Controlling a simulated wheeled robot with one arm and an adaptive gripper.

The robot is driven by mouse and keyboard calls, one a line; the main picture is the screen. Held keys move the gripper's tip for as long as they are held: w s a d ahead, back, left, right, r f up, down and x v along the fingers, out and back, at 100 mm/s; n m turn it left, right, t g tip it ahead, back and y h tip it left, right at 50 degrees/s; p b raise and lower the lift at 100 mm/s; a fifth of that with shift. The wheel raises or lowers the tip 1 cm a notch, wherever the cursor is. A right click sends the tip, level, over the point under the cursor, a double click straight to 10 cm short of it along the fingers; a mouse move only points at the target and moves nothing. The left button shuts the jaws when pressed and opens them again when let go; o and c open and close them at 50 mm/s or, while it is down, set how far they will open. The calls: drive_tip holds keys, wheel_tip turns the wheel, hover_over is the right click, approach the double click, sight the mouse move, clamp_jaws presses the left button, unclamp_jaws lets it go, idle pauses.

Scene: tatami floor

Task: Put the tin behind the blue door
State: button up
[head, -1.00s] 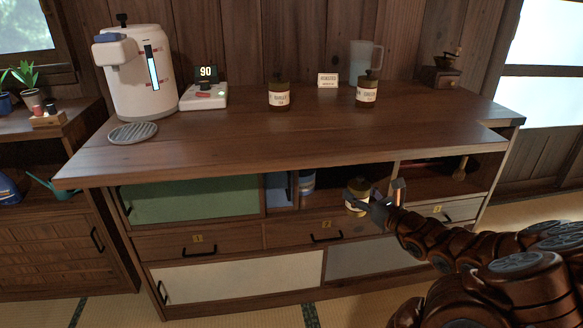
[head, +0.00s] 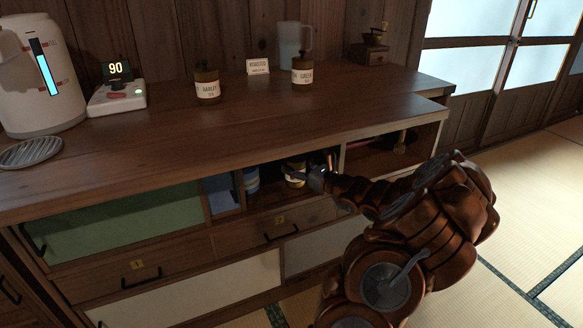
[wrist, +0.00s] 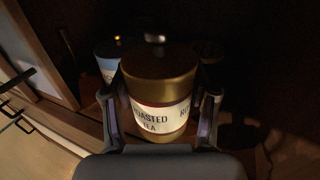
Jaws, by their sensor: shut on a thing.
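In the head view the tin (head: 293,174) and my gripper (head: 308,178) are at the mouth of the open upper compartment, right of the blue door. Part of the tin is hidden by my gripper there. The blue door (head: 221,193) is a narrow visible strip beside the green door (head: 125,225). What lies behind it is hidden.
A blue-and-white container (head: 251,180) stands in the compartment left of the tin; it also shows in the wrist view (wrist: 108,66). The counter (head: 210,130) overhangs above. A divider (head: 341,160) is to the right. Two other tins stand on the counter.

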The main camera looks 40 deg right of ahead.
drive_tip(key=w+d, duration=0.1)
drive_tip(key=w, duration=0.1)
drive_tip(key=w+d+b, duration=0.1)
drive_tip(key=w, duration=0.1)
drive_tip(key=w+d+f+b, duration=0.1)
drive_tip(key=w, duration=0.1)
drive_tip(key=shift+w+d, duration=0.2)
drive_tip(key=shift+d, duration=0.2)
drive_tip(key=shift+f+b, duration=1)
drive_tip(key=shift+f, duration=0.6)
drive_tip(key=shift+f, duration=0.1)
drive_tip(key=o, duration=1.6)
drive_tip(key=shift+c, duration=0.2)
drive_tip(key=shift+s, duration=0.1)
drive_tip(key=shift+s+r, duration=0.2)
drive_tip(key=shift+s, duration=0.1)
drive_tip(key=s+p, duration=0.1)
drive_tip(key=s, duration=0.2)
drive_tip(key=s+p, duration=0.1)
drive_tip(key=s, duration=0.2)
drive_tip(key=s+p, duration=0.1)
drive_tip(key=s, duration=0.3)
drive_tip(key=shift+d+p, duration=0.3)
drive_tip(key=shift+d, duration=0.05)
drive_tip(key=shift+s+f, duration=0.15)
drive_tip(key=shift+s, duration=0.55)
